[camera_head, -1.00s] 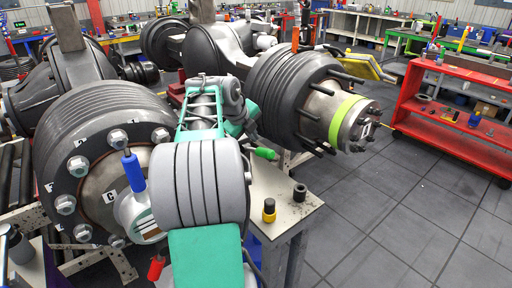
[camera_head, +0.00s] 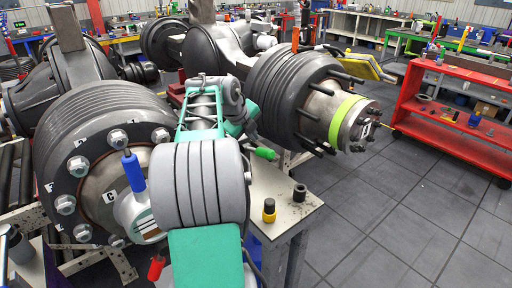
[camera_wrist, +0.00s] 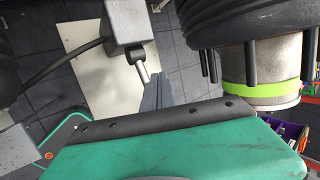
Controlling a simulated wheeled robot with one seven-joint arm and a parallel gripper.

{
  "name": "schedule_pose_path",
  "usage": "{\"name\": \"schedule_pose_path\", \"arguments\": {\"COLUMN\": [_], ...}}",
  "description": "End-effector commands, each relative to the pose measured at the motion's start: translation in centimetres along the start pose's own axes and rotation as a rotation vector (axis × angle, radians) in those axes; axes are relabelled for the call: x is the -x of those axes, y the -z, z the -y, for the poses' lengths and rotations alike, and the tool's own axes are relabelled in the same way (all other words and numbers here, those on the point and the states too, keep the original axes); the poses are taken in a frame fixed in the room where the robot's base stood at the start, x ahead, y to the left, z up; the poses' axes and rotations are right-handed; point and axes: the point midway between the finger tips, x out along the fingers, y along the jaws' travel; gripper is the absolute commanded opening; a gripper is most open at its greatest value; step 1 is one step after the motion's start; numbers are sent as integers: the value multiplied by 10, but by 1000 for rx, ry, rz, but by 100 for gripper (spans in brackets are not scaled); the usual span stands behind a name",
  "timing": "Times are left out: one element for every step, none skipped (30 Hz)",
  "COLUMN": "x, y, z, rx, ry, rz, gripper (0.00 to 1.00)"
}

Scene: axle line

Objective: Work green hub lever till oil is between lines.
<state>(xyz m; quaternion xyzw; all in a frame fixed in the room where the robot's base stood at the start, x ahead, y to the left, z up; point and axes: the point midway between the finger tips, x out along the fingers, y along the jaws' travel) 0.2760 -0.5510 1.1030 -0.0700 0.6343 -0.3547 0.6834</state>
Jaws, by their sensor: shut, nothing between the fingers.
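The right hub has a bright green band (camera_head: 347,122) around its metal end; the band also shows at the right of the wrist view (camera_wrist: 262,88). A lever with a green grip (camera_head: 265,154) sticks out left of and below this hub, behind my arm. In the wrist view, my gripper (camera_wrist: 157,92) is shut and empty, its grey fingers pointing away beyond my teal wrist. A short metal rod with a black end (camera_wrist: 136,56) lies just beyond the fingertips; I cannot tell whether they touch. No oil level or marking lines for the green-banded hub can be made out.
A left hub (camera_head: 95,185) carries a blue-gripped lever (camera_head: 132,171) and a red grip (camera_head: 156,268). A small bench (camera_head: 262,184) holds a yellow-black bottle (camera_head: 269,211) and a dark ring (camera_head: 300,192). A red shelf unit (camera_head: 450,128) stands right; floor between is clear.

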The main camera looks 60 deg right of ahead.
Motion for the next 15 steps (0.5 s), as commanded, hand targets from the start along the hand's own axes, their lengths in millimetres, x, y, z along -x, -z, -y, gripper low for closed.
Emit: {"name": "schedule_pose_path", "arguments": {"x": [0, 0, 0, 0, -1, -2, -2, -3, -4, -5, -6, -6, -7, -7, -7], "y": [0, 0, 0, 0, 0, 1, 1, 2, 2, 2, 3, 4, 4, 4, 4], "z": [0, 0, 0, 0, -1, -1, -2, -2, -3, -3, -4, -4, -5, -5, -5], "rx": [0, 0, 0, 0, 0, 0, 0, 0, 0, 0, 0, 0, 0, 0, 0], "ry": [0, 0, 0, 0, 0, 0, 0, 0, 0, 1, 1, 1, 1, 1, 1], "rz": [0, 0, 0, 0, 0, 0, 0, 0, 1, 1, 1, 1, 1, 1, 1], "gripper": [0, 0, 0, 0, 0, 0, 0, 0, 0, 0, 0, 0, 0, 0, 0]}}
